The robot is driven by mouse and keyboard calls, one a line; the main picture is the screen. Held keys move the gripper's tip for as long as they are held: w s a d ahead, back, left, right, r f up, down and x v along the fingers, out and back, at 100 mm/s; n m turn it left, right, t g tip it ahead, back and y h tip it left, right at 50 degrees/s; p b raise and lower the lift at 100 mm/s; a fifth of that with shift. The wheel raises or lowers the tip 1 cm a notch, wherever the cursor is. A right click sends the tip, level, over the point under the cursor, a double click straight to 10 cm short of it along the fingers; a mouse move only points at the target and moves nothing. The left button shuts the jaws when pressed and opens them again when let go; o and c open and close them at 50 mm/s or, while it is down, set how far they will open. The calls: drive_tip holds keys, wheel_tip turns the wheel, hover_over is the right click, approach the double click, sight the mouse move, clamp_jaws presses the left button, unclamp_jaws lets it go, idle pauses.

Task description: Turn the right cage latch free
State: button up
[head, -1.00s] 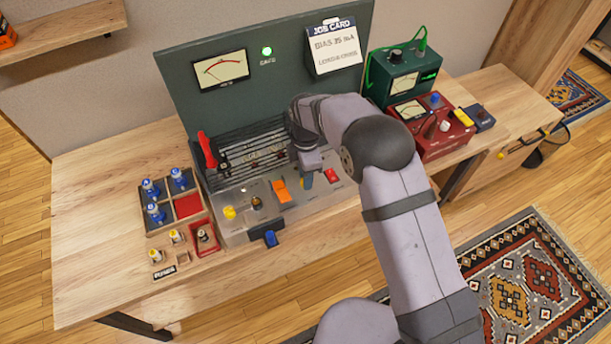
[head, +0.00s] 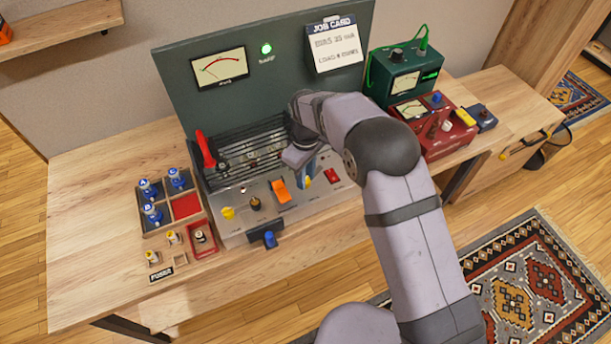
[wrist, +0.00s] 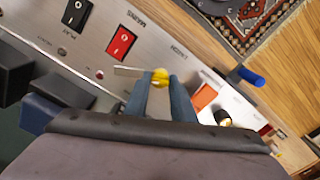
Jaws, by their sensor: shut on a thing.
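The right cage latch (wrist: 160,75) shows in the wrist view as a yellow knob between my fingertips, by the printed word LATCH on the metal panel. A thin grey bar sticks out beside it. My gripper (wrist: 159,84) is shut on this latch, with one blue-grey finger on each side. In the head view my gripper (head: 305,178) is at the panel's right part, between the orange switch (head: 281,190) and the red switch (head: 332,175). The yellow latch end (head: 307,181) shows beside the fingers. The dark slatted cage (head: 245,150) stands behind, its right end hidden by my arm.
A second yellow knob (head: 228,212) is at the panel's left. A red lever (head: 205,150) stands at the cage's left. A blue handle (head: 269,238) juts from the front. Red and green meter boxes stand right. The table's left is clear.

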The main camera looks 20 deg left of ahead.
drive_tip(key=m, duration=0.5)
drive_tip(key=shift+r+m, duration=0.1)
drive_tip(key=shift+m, duration=0.2)
idle(0.4)
drive_tip(key=o, duration=1)
drive_tip(key=shift+r+b, duration=1.2)
drive_tip(key=shift+r, duration=2.45)
